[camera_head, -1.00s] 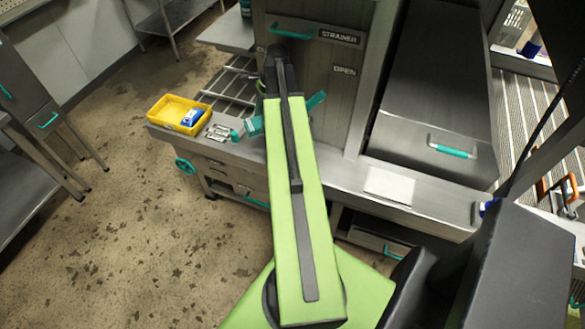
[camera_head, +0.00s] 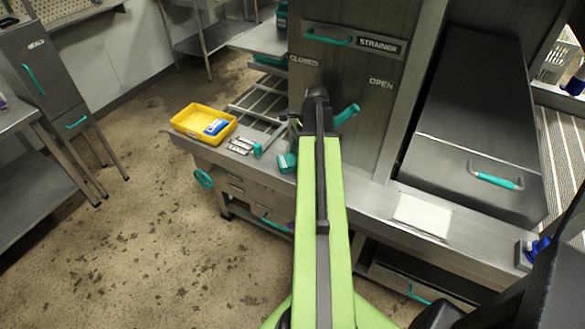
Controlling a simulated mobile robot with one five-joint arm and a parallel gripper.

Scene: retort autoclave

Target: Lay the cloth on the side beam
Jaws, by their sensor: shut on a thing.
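A white, flat, folded cloth (camera_head: 422,215) lies on the steel ledge (camera_head: 372,193) that runs along the front of the machine, below the dark sloping box. This ledge looks like the side beam. My green arm reaches up the middle of the picture toward the strainer door. Its dark far end is in front of the door, left of the cloth and apart from it. My jaws are hidden behind the arm, so what they hold does not show.
A yellow tray (camera_head: 182,120) with a blue and white packet (camera_head: 217,127) stands at the ledge's left end, beside small metal pieces (camera_head: 241,146). A teal lever (camera_head: 347,114) sticks out right of my arm's end. A teal-handled box (camera_head: 470,130) stands behind the cloth.

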